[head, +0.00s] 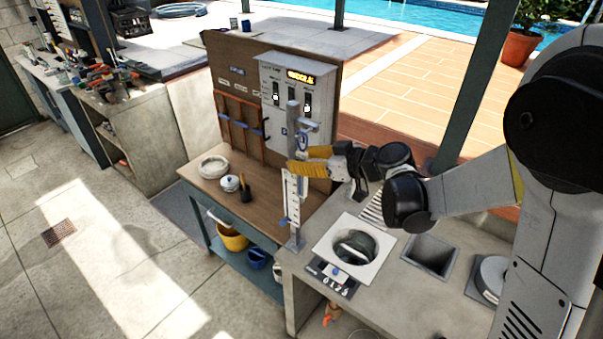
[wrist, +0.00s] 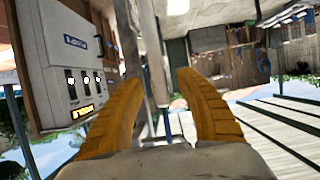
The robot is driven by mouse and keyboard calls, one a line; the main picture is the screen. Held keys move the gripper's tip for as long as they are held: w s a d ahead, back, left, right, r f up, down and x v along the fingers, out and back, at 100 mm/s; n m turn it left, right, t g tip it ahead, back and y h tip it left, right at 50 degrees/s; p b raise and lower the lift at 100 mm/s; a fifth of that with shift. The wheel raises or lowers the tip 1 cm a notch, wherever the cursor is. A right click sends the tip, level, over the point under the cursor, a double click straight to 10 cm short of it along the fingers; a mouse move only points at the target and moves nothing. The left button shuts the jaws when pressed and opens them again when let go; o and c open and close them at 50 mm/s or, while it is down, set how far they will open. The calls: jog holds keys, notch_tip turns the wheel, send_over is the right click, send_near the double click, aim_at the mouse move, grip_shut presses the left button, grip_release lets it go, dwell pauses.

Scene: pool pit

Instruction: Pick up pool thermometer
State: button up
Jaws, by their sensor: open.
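My gripper (head: 293,163) has yellow fingers and reaches left to a grey upright post (head: 293,114) on the concrete counter. In the wrist view, its fingers (wrist: 164,78) are open and apart, with posts visible beyond the gap; nothing is clearly held. A blue loop (head: 302,142) hangs under the post's short arm, just above the fingers. A white marked strip (head: 291,189) with blue parts is on the post below the fingers. I cannot tell for sure which of these is the pool thermometer; the fingers hide part of this area.
A grey control box (head: 284,92) with a lit display stands close behind the post; it also shows in the wrist view (wrist: 75,55). A wooden bench (head: 262,200) holds a bowl and a lidded pot. A white square skimmer frame (head: 327,252) lies on the counter at the front.

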jog(key=shift+w+a, duration=0.1)
jog(key=shift+w, duration=0.05)
jog(key=shift+c, duration=0.2)
grip_shut()
jog(key=shift+r, duration=0.45)
jog(key=shift+s+a+r, duration=0.15)
jog(key=shift+s+r, duration=0.1)
jog(key=shift+s, duration=0.05)
jog(key=s+a+b, duration=0.2)
jog(key=s+a, duration=0.8)
jog(key=s, duration=0.4)
jog(key=shift+a, duration=0.35)
jog(key=shift+w, duration=0.1)
